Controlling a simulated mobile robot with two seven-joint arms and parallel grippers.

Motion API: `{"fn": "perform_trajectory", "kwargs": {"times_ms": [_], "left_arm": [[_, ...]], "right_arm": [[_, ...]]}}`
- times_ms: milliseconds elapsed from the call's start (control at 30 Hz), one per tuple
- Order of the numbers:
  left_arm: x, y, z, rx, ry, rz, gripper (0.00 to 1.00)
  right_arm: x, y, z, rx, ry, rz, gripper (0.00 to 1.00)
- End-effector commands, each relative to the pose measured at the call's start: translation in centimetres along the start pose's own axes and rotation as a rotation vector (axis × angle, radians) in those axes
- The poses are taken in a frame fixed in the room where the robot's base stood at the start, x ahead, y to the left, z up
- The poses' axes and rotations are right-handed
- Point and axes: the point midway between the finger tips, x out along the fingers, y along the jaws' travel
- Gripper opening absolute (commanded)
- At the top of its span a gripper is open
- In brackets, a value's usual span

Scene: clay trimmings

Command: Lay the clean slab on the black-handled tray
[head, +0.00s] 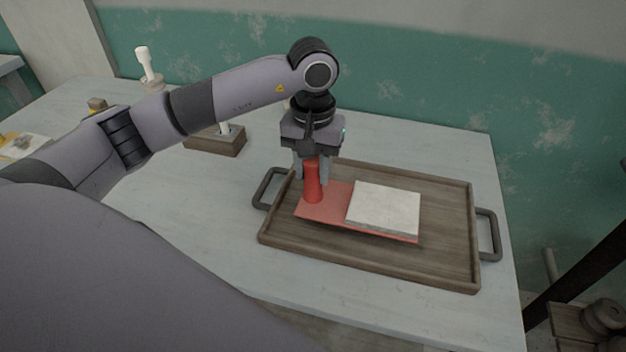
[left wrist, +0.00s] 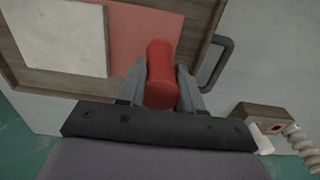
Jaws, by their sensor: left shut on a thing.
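My left gripper (head: 312,172) is shut on the upright red handle (head: 313,188) of a flat red lifter (head: 328,207). The handle also shows between the fingers in the left wrist view (left wrist: 161,75). A pale, nearly square slab (head: 384,208) lies on the lifter's right part, and it also shows in the left wrist view (left wrist: 62,50). Lifter and slab are over the middle of the brown wooden tray (head: 448,265), which has dark handles (head: 489,235) at both ends. I cannot tell whether the lifter touches the tray floor. My right gripper is not in view.
The tray stands on a pale table (head: 200,240), near its right end. A small wooden block (head: 217,143) with a pale tool stands behind and left of the tray. A white-topped object (head: 146,66) is at the far back. Bare table lies left of the tray.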

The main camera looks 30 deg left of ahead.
Motion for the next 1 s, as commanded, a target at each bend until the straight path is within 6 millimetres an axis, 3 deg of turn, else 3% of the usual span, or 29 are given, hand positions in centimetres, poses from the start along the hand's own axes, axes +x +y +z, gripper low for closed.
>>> {"fn": "perform_trajectory", "kwargs": {"times_ms": [233,600,633,700,1000], "left_arm": [[3.5,0.0,0.1,0.001,-0.003,0.001,0.00],[4.0,0.0,0.0,0.001,0.000,0.001,0.00],[3.9,0.0,0.1,0.001,-0.001,-0.001,0.45],[3.9,0.0,0.1,0.001,-0.002,-0.001,0.61],[3.8,0.0,0.1,0.000,-0.002,-0.001,0.61]], "right_arm": [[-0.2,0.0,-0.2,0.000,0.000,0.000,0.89],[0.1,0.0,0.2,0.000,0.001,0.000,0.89],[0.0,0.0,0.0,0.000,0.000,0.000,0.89],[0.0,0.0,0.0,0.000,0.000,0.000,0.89],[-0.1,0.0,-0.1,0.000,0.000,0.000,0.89]]}}
